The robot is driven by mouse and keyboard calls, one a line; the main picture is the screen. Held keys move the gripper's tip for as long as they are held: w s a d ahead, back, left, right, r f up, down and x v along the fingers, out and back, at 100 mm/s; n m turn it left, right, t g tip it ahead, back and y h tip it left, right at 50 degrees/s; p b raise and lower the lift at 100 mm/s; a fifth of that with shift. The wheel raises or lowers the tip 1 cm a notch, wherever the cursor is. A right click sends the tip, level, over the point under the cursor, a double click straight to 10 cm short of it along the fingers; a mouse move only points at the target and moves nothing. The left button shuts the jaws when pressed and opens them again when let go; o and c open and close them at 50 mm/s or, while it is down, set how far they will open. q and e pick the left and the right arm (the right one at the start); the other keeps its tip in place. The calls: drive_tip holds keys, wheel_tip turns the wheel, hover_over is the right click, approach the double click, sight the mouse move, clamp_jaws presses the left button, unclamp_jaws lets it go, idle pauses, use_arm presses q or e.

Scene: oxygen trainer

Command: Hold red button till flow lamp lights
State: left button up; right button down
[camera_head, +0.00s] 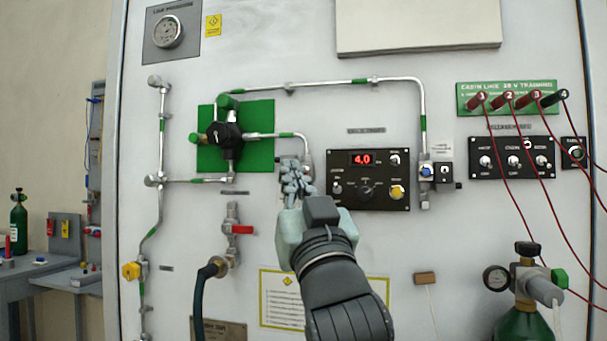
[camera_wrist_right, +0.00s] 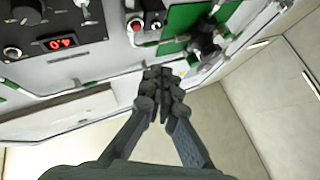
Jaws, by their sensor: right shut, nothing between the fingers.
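My right gripper (camera_head: 297,172) is shut and empty, raised in front of the wall panel just left of the black display box (camera_head: 369,180). In the right wrist view its closed fingertips (camera_wrist_right: 161,73) are near a round red button (camera_wrist_right: 136,26) on a small dark plate. The fingertips do not cover the button there; I cannot tell their distance from the panel. In the head view my right gripper hides this button. I cannot clearly pick out the flow lamp or tell whether it is lit. My left gripper is not in view.
The display reads 4.0 in red. A green plate (camera_head: 262,155) with a black valve (camera_head: 222,135) is left of my gripper, with metal pipes around it. A red-handled valve (camera_head: 241,229) is lower left. Red cables hang at right above a green cylinder (camera_head: 522,325).

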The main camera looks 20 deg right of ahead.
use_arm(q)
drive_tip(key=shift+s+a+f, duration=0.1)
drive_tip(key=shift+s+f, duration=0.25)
use_arm(e)
drive_tip(key=w+d, duration=0.1)
drive_tip(key=w, duration=0.1)
drive_tip(key=w+d, duration=0.1)
drive_tip(key=shift+w+d, duration=0.3)
drive_tip(key=shift+w, duration=0.05)
use_arm(q)
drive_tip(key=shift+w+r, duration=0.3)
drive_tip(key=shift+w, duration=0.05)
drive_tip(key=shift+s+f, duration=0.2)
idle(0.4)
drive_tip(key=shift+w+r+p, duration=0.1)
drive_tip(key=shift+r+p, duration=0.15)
drive_tip(key=shift+p, duration=0.05)
use_arm(e)
drive_tip(key=shift+w+d, duration=0.2)
drive_tip(key=shift+w, duration=0.15)
